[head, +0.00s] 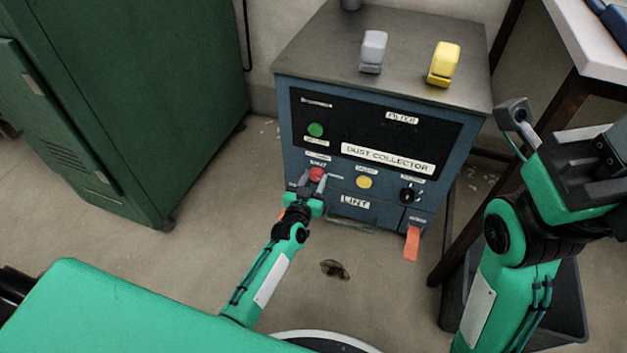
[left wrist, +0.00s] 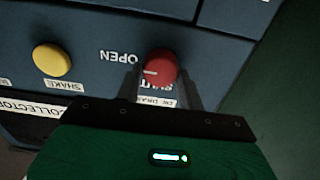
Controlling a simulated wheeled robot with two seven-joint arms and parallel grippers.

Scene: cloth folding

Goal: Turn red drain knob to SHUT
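The red drain knob (head: 316,174) is on the lower left of the blue dust collector's front panel. In the left wrist view the round red knob (left wrist: 161,68) has a white pointer mark toward the left, on the side of the OPEN label (left wrist: 118,56), which reads upside down. The SHUT label (left wrist: 155,86) is partly hidden below the knob. My left gripper (head: 313,183) is at the knob, its fingers apart on either side of it; firm contact cannot be seen. My right gripper (head: 530,128) is raised at the right, away from the knob, its fingers not clearly shown.
A yellow button (head: 364,182) and a black knob (head: 410,193) are right of the red knob. A green button (head: 316,130) is above. An orange tag (head: 412,243) hangs at the lower right. A green cabinet (head: 120,100) stands left, a table (head: 590,45) right.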

